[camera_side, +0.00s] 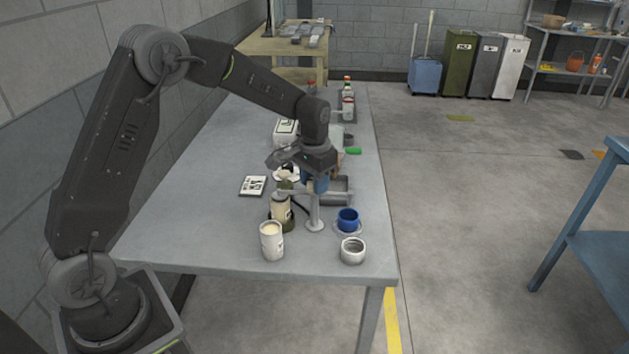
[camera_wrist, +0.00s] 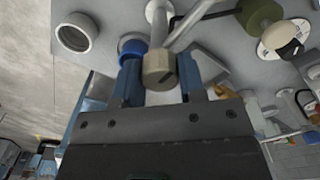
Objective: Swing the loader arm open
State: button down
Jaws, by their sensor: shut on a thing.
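The loader arm shows in the side view as a pale grey horizontal bar (camera_side: 297,191) at the top of an upright post (camera_side: 315,212) with a round foot. In the wrist view the bar (camera_wrist: 193,22) runs to the upper right, and a tan knob (camera_wrist: 158,72) sits near the blue fingers. My gripper (camera_side: 316,186) is over the post top. In the wrist view my gripper (camera_wrist: 160,78) has its two blue fingers on either side of the tan knob, shut on it. In the side view the gripper hides most of the knob.
A blue cup (camera_side: 348,220) and a white ring-shaped cup (camera_side: 352,251) stand to the right. A grey tray (camera_side: 346,190) is behind. The table's left part is mostly clear.

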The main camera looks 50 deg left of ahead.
jog(key=shift+m, duration=0.3)
jog(key=m, duration=0.3)
jog(key=shift+m, duration=0.3)
jog(key=m, duration=1.3)
jog(key=shift+m, duration=0.3)
dwell(0.3)
jog(key=c, duration=0.7)
grip_release()
notch_tip(320, 180, up, 14)
